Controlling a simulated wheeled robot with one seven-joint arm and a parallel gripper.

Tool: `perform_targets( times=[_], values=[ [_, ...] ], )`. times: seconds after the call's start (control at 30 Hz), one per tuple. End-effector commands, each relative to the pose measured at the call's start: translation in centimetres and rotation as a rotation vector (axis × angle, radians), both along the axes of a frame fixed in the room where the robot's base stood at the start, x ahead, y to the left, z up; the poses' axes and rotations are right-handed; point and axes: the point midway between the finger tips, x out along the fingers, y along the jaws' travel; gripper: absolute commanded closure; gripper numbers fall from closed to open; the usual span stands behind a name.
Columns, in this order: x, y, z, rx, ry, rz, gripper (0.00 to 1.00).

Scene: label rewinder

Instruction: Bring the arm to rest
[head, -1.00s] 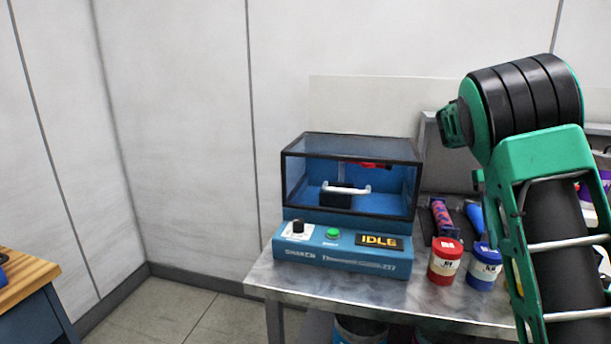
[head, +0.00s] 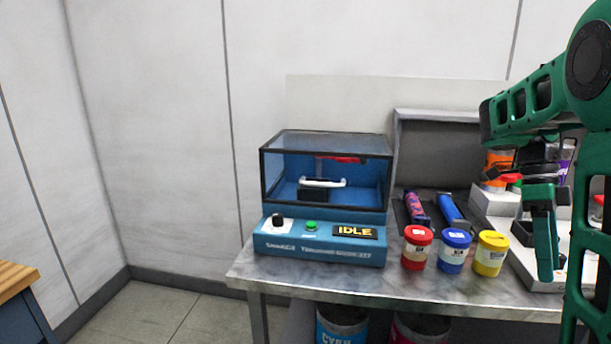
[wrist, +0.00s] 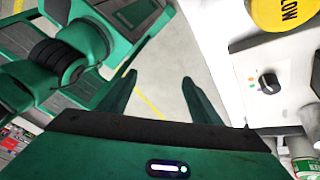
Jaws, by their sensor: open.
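My green and black arm (head: 540,98) shows at the right of the head view, its upper part cut off by the frame edge. My gripper (wrist: 158,88) is open and empty in the wrist view, with its two green fingers apart and bare floor showing between them. In the head view my gripper (head: 546,240) hangs downward in front of the right part of the bench. Part of it is hidden behind or overlapped by my arm. In the wrist view my own green links fill the upper left.
A blue shaker (head: 320,243) reading IDLE stands on the metal bench (head: 300,276). Red (head: 417,248), blue (head: 454,251) and yellow (head: 490,254) jars stand right of it. A yellow cap (wrist: 284,12) and black knob (wrist: 268,82) lie close right of my gripper in the wrist view.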

Motion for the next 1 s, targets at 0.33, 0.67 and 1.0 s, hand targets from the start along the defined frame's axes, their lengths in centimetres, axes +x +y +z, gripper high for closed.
perform_targets(
  times=[0.33,0.67,1.0],
  values=[
    [-8.7,1.0,-3.2,0.346,-0.118,0.858,0.42],
    [-13.7,6.8,-7.3,0.471,-0.237,1.643,0.42],
    [-14.8,9.2,-8.7,0.476,-0.261,1.909,0.42]
  ],
)
